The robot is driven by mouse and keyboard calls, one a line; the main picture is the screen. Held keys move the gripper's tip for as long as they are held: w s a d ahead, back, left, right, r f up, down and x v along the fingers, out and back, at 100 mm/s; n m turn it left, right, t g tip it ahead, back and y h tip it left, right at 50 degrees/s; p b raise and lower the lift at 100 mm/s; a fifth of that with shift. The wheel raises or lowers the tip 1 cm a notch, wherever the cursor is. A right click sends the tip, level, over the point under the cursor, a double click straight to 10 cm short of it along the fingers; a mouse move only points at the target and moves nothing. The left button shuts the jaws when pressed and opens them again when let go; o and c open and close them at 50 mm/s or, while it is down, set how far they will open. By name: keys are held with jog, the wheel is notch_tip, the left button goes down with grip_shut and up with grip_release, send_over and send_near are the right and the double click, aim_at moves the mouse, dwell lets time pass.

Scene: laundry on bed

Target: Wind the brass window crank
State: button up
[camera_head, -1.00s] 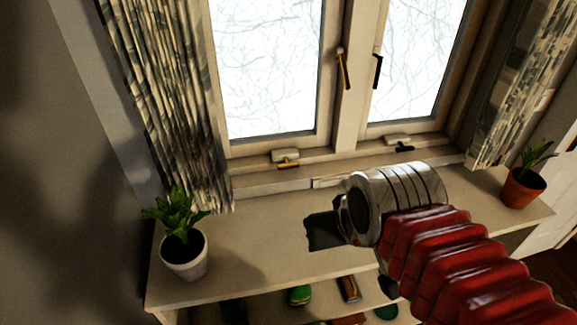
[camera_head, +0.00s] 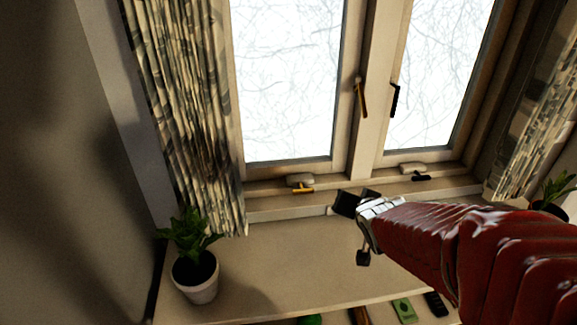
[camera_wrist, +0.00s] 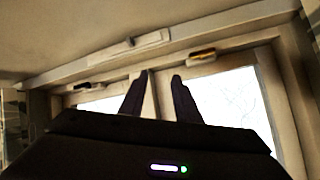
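The brass window crank (camera_head: 302,188) sits on the sill at the foot of the left window, below a pale housing. It also shows in the wrist view (camera_wrist: 203,54), where the scene appears upside down, at the upper right. My gripper (camera_head: 356,230) is over the shelf top, to the right of the brass crank and nearer to me, and is not touching it. In the wrist view my gripper (camera_wrist: 158,88) has its two dark fingers apart with nothing between them.
A black crank (camera_head: 420,177) sits below the right window. A brass handle (camera_head: 361,98) and a black handle (camera_head: 394,99) are on the frames. A potted plant (camera_head: 195,275) stands at left and another plant (camera_head: 553,190) at right. The shelf top (camera_head: 270,265) is clear between them.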

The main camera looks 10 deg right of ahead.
aim_at(303, 190)
jog(key=w+f+m+t+y, duration=0.1)
jog(key=f+y, duration=0.1)
jog(key=f, duration=0.1)
jog(key=w+a+f+m+t+y, duration=0.1)
jog(key=w+f+m+t+y, duration=0.1)
jog(key=f, duration=0.1)
jog(key=w+a+f+m+t+y, duration=0.1)
jog(key=w+f+m+y, duration=0.1)
jog(key=shift+a+f+t, duration=0.25)
jog(key=shift+f+t, duration=0.05)
jog(key=shift+f, duration=0.1)
jog(key=shift+s+a+f+m+t+y, duration=0.2)
jog(key=shift+s+m+y, duration=0.1)
jog(key=shift+m+y, duration=0.15)
jog(key=shift+s+a+f+m+t+y, duration=0.15)
jog(key=shift+s+m+y, duration=0.1)
jog(key=shift+m+y, duration=0.2)
jog(key=shift+s+a+r+m+t+y, duration=0.1)
jog(key=shift+s+a+m+t+y, duration=0.15)
jog(key=shift+s+m+y, duration=0.2)
jog(key=shift+w, duration=0.2)
jog(key=x, duration=1.3)
jog(key=shift+w, duration=0.25)
grip_shut()
